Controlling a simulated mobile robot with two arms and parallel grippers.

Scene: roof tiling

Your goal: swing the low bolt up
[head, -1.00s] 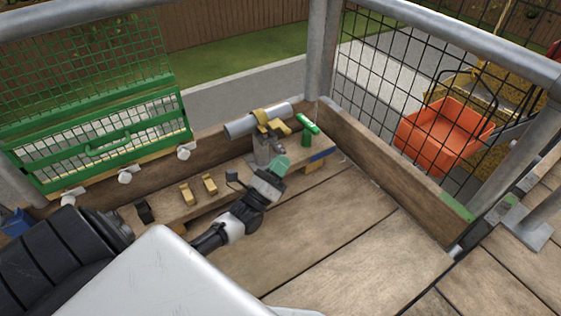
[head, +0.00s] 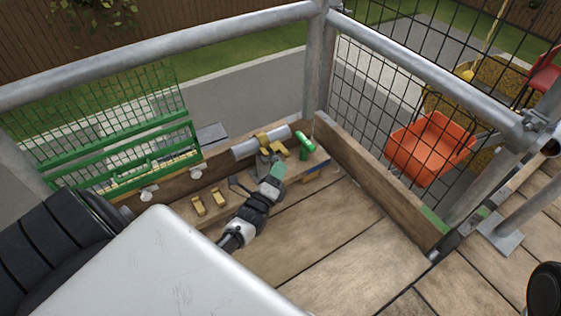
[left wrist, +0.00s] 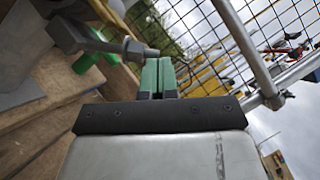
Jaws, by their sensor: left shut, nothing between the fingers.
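A coupler with gold-coloured parts (head: 273,138) sits around a short grey tube (head: 250,147) on the plank bench. Below its gold parts is a grey lower part (head: 264,160), small and partly hidden by my gripper in the head view. My left gripper (head: 278,171) is shut and empty, its green fingertips just in front of the coupler's lower part. In the left wrist view the fingertips (left wrist: 157,76) are pressed together. A grey bolt with a nut (left wrist: 125,46) lies across just left of them there; I cannot tell whether they touch.
A green-handled object (head: 304,145) stands right of the coupler. Two gold pieces (head: 208,201) lie on the bench to the left. A green mesh gate (head: 130,150), guard rails and a wooden toe board (head: 375,180) enclose the corner. The deck planks (head: 330,230) are clear.

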